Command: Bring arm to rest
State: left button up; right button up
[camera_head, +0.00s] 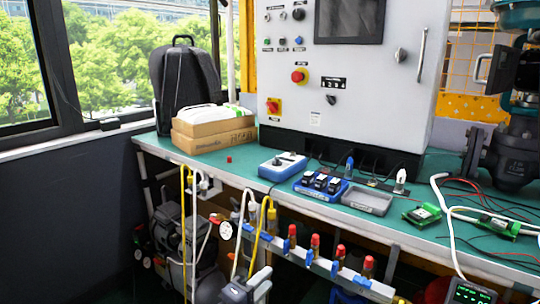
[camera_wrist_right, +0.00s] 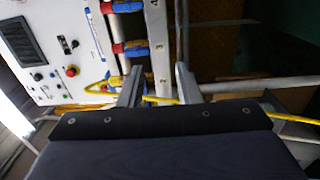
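My right gripper (camera_wrist_right: 158,85) shows in the right wrist view, with its two grey fingers standing well apart. I see nothing held between them. A yellow hose passes behind the fingers. The red and blue valves of the manifold (camera_wrist_right: 130,48) are beyond the fingers, and the control cabinet (camera_wrist_right: 50,60) is to the left. My left gripper is not in view.
The green-topped bench (camera_head: 240,178) carries the grey control cabinet (camera_head: 345,85), cardboard boxes (camera_head: 213,135), a blue calibrator (camera_head: 283,167) and a grey tray (camera_head: 367,200). A manifold with red-capped valves (camera_head: 315,247) and several hoses crowd the space below the bench's front edge.

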jog(key=s+d+f+m+g+y, duration=0.25)
jog(key=s+d+g, duration=0.3)
jog(key=d, duration=0.55)
jog(key=s+d+f+m+g+y, duration=0.2)
jog(key=s+d+m+g, duration=0.2)
jog(key=d+g, duration=0.45)
jog(key=s+d+r+m+t+y, duration=0.1)
jog(key=s+r+m+t+y, duration=0.15)
jog(key=s+y, duration=0.45)
jog(key=s+d+r+m+t+y, duration=0.1)
jog(key=s+d+m+t+y, duration=0.15)
jog(key=s, duration=0.85)
notch_tip(320, 180, up, 33)
jog(key=p, duration=3.3)
jog(key=shift+a+r+y, duration=0.2)
jog(key=shift+a+y, duration=0.1)
jog(key=shift+a, duration=0.1)
jog(key=shift+m, duration=0.25)
